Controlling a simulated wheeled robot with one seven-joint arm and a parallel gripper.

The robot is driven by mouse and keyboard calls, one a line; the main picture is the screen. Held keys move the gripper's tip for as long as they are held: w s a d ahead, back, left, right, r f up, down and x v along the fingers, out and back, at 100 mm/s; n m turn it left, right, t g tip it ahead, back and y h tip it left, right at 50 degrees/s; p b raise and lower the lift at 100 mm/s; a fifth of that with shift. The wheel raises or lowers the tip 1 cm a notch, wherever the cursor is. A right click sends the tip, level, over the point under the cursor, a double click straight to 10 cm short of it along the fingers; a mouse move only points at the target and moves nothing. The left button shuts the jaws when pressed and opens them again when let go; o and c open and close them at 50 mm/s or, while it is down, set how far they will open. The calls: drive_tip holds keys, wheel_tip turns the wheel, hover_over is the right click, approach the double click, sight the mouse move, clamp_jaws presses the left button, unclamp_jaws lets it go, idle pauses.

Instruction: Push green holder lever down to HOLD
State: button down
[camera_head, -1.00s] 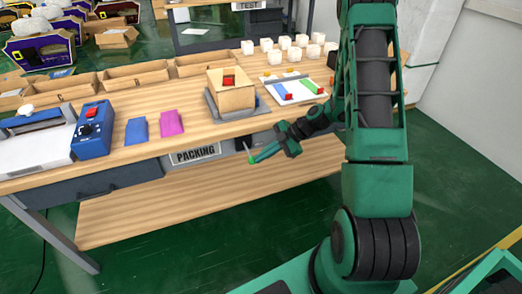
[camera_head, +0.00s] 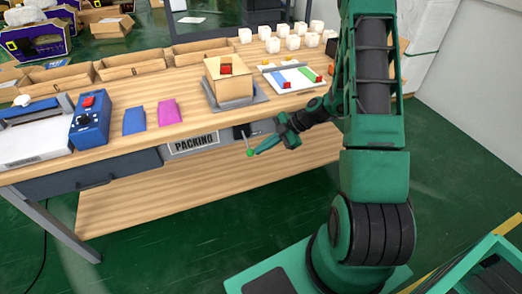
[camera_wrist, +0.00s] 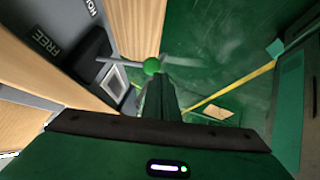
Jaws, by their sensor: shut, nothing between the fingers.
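The green-knobbed holder lever (camera_head: 250,153) hangs on a thin grey rod from a dark mount (camera_head: 240,131) under the packing table's front edge. In the wrist view the green knob (camera_wrist: 152,66) sits just beyond my fingertips, with the rod running left to the dark holder (camera_wrist: 97,55).
The packing table (camera_head: 120,172) has a lower shelf (camera_head: 210,190) below the lever. A cardboard box (camera_head: 228,78) on a grey plate, a blue button box (camera_head: 90,124) and a tray of coloured strips (camera_head: 290,76) stand on top. Green floor in front is clear.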

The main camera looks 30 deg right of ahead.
idle(0.3)
drive_tip(key=s+d+r, duration=0.5)
drive_tip(key=s+d, duration=0.3)
drive_tip(key=s, duration=0.1)
drive_tip(key=shift+s+d, duration=0.25)
drive_tip(key=shift+d, duration=0.15)
drive_tip(key=shift+r, duration=0.1)
drive_tip(key=s+a+r+m+g+h, duration=0.1)
drive_tip(key=s+r+m+g+h, duration=0.3)
drive_tip(key=s+r+m, duration=1.6)
drive_tip(key=s+m+h, duration=0.3)
drive_tip(key=m+h, duration=0.1)
drive_tip(key=m, duration=0.1)
drive_tip(key=shift+s+r, duration=0.2)
